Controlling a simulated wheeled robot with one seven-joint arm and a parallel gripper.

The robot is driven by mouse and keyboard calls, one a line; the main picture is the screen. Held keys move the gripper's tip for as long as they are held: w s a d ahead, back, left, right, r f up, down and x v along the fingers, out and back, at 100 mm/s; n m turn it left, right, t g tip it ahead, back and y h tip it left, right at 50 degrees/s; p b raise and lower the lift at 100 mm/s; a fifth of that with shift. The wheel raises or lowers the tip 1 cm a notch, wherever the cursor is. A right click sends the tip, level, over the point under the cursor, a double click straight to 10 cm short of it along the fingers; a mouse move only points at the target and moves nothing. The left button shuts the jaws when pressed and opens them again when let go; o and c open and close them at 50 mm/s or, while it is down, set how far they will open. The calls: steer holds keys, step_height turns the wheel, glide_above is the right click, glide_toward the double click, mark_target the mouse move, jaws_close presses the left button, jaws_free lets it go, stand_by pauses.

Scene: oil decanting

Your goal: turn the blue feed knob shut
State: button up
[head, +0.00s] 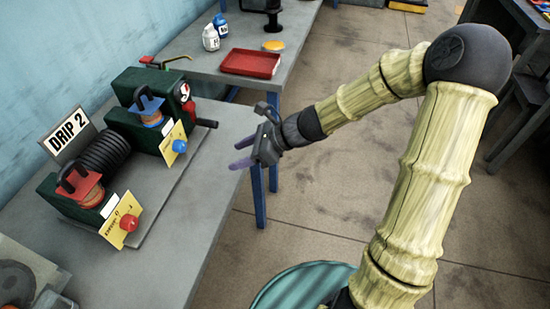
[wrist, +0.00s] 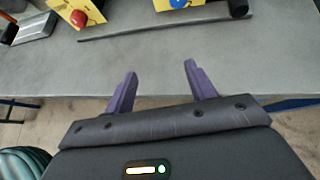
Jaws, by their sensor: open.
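The blue feed knob (head: 179,146) sits on a yellow plate (head: 172,142) at the front of the green machine's right-hand unit. In the wrist view part of the blue knob (wrist: 178,3) shows at the top edge, cut off by the frame. My gripper (head: 236,155) has two purple fingers, spread apart with nothing between them. It is to the right of the blue knob in the head view, by the bench's front edge and apart from the knob. In the wrist view my gripper (wrist: 158,82) points across the bare bench edge toward the machine.
A red knob (head: 129,223) on a second yellow plate (head: 120,218) is on the left-hand unit, below the DRIP 2 sign (head: 67,138). A black-handled crank (head: 205,122) sticks out right of the blue knob. A red tray (head: 250,63) stands on the further bench.

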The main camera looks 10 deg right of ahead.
steer(key=s+d+r+n+g+h+p, duration=0.2)
steer(key=s+d+r+n+h+p, duration=0.3)
steer(key=s+d+n+p, duration=0.2)
steer(key=shift+s+d+n+p, duration=0.2)
steer(key=shift+s+n+p, duration=0.4)
steer(key=shift+s+n, duration=0.35)
steer(key=shift+r, duration=0.1)
steer(key=s+d+r+n+t+h+p, duration=0.2)
steer(key=d+r+n+h+p, duration=0.3)
steer(key=d+r+n, duration=0.4)
steer(key=s+d+n+h, duration=0.1)
steer(key=n, duration=0.1)
steer(key=shift+n+t+p, duration=0.3)
steer(key=shift+n+p, duration=0.05)
steer(key=shift+p, duration=0.05)
stand_by(0.7)
